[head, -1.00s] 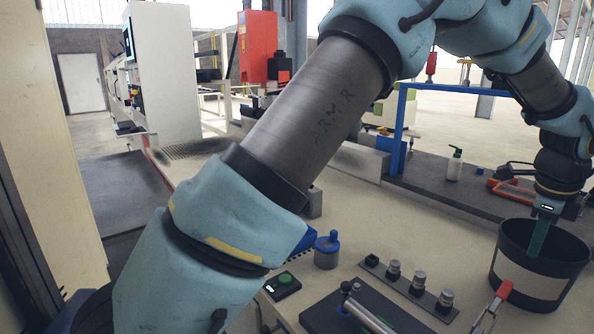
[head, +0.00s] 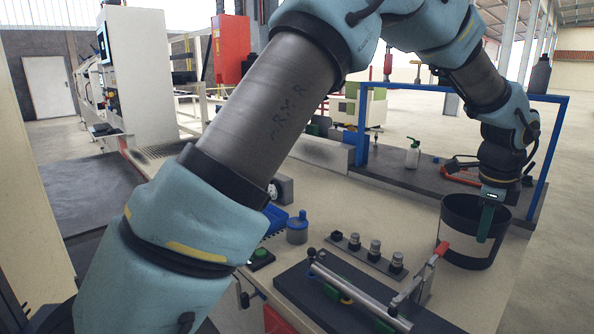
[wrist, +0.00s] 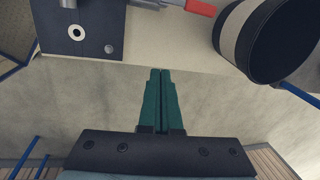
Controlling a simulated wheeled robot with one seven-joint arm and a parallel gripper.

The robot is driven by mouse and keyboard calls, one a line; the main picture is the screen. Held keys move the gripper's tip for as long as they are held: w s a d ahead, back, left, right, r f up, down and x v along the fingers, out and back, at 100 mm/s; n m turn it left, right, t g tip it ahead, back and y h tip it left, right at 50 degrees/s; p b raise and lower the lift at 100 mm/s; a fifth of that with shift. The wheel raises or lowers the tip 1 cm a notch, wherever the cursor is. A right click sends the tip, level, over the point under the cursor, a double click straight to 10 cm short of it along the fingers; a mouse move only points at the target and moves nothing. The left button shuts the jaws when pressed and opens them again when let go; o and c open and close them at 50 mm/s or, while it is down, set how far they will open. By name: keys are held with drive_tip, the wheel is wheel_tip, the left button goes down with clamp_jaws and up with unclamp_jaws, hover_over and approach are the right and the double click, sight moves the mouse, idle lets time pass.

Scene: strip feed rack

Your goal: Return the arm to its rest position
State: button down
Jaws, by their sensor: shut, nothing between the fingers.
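My gripper (head: 486,222) hangs at the end of my raised arm at the right of the head view, pointing down. It overlaps the black bin in the picture. In the wrist view my gripper's green fingers (wrist: 160,78) lie side by side, shut with nothing between them. Below the fingertips in the wrist view are the bench edge and the bare floor beyond it.
A black bin (head: 462,255) with a pale band stands on the bench, also in the wrist view (wrist: 233,35). A dark fixture plate (head: 300,288) with a red-handled clamp (head: 440,249) is nearby. A blue frame (head: 548,150) stands behind. Floor at right is clear.

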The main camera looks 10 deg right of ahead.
drive_tip(key=w+a+n, duration=0.4)
drive_tip(key=w+a, duration=0.1)
drive_tip(key=a, duration=0.5)
drive_tip(key=w+a+n+y, duration=0.1)
drive_tip(key=w+a+n, duration=0.35)
drive_tip(key=a, duration=0.55)
drive_tip(key=w+a+n, duration=0.5)
drive_tip(key=a, duration=0.5)
drive_tip(key=s+a+f+n, duration=0.1)
drive_tip(key=s+a+n, duration=0.3)
drive_tip(key=a+n, duration=0.3)
drive_tip(key=s+a+f+n, duration=0.1)
drive_tip(key=s+a+n, duration=0.2)
drive_tip(key=a, duration=1.4)
drive_tip(key=n, duration=0.3)
drive_tip(key=shift+s+f+n+y, duration=0.2)
drive_tip(key=shift+s+n+y, duration=0.1)
drive_tip(key=shift+s+n, duration=0.1)
